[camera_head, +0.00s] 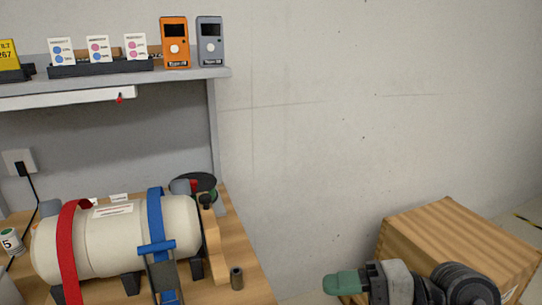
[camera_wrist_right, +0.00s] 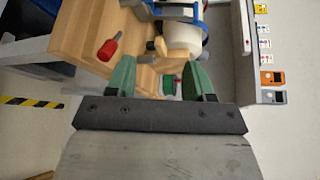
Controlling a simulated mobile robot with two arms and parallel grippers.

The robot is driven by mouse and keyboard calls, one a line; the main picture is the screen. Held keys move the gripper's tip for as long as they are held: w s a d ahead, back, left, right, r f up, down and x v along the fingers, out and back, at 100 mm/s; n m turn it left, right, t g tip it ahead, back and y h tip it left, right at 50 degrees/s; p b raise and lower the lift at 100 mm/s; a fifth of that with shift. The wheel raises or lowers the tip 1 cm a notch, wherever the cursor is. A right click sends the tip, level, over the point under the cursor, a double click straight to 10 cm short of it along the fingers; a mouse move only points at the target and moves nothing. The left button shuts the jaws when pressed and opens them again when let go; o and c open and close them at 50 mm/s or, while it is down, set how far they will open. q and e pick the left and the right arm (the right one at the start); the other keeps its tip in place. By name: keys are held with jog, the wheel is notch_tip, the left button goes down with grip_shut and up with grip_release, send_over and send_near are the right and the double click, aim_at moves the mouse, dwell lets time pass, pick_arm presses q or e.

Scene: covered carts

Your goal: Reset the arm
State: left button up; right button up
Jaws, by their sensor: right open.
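My right gripper (camera_head: 343,283) is at the bottom right of the head view, its green fingers pointing left, in front of the wooden crate. In the right wrist view the same gripper (camera_wrist_right: 160,78) has its two green fingers spread apart with nothing held between them. The bench and tank lie beyond the fingertips there. My left gripper is in neither view.
A cream tank (camera_head: 110,235) with red and blue straps lies on the wooden bench (camera_head: 255,290) at left. A shelf (camera_head: 200,73) holds an orange device (camera_head: 175,43) and a grey device (camera_head: 210,42). A wooden crate (camera_head: 450,235) stands at right, with bare wall between.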

jog(key=w+d+r+m+t+h, duration=0.1)
jog(key=w+d+r+m+t, duration=0.15)
jog(key=m+t, duration=1)
jog(key=w+d+r+m+t+h, duration=0.1)
jog(key=d+m+t, duration=0.35)
jog(key=m, duration=1.45)
jog(key=d+f+m+g+h, duration=0.25)
jog(key=f+m+h, duration=0.55)
jog(key=m, duration=0.4)
jog(key=d+f+m+g+h, duration=0.25)
jog(key=f+m+h, duration=0.5)
jog(key=m, duration=0.45)
jog(key=s+a+f+m+g+y, duration=0.25)
jog(key=s+f+m+g, duration=0.8)
jog(key=s+f, duration=0.6)
notch_tip(320, 180, down, 22)
jog(key=s+n+g+p, duration=0.1)
jog(key=g+p, duration=0.1)
jog(key=p, duration=0.2)
jog(key=s+d+f+g+p, duration=0.1)
jog(key=s+d+f+p, duration=0.1)
jog(key=s+f, duration=1)
jog(key=s, duration=0.4)
jog(key=shift+d+f+n+p, duration=0.25)
jog(key=shift+d+n+p, duration=0.05)
jog(key=shift+p, duration=0.05)
